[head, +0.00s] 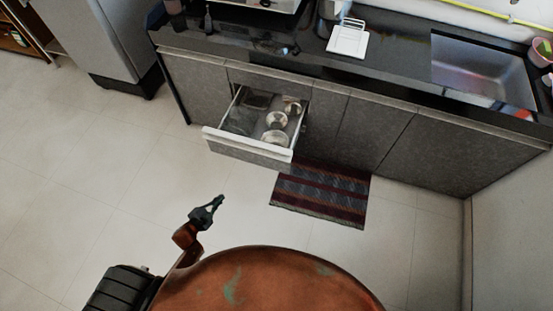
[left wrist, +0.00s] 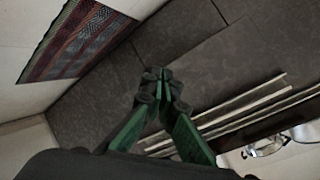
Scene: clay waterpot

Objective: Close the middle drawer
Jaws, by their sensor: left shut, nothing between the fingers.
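The middle drawer (head: 250,150) is pulled out of the grey counter cabinet, with several metal pots and dishes inside. It also shows in the left wrist view, its pale front edge (left wrist: 250,110) running along the right side. My left gripper (head: 217,203) is in front of the drawer and a little below it in the head view, apart from it. In the left wrist view its green fingers (left wrist: 160,78) are together, with nothing between them. My right gripper is not in view.
A striped rug (head: 320,190) lies on the floor right of the drawer. The counter (head: 390,60) holds a white board (head: 348,38) and a sink (head: 485,68). A fridge (head: 105,40) stands at the left. The tiled floor before the drawer is clear.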

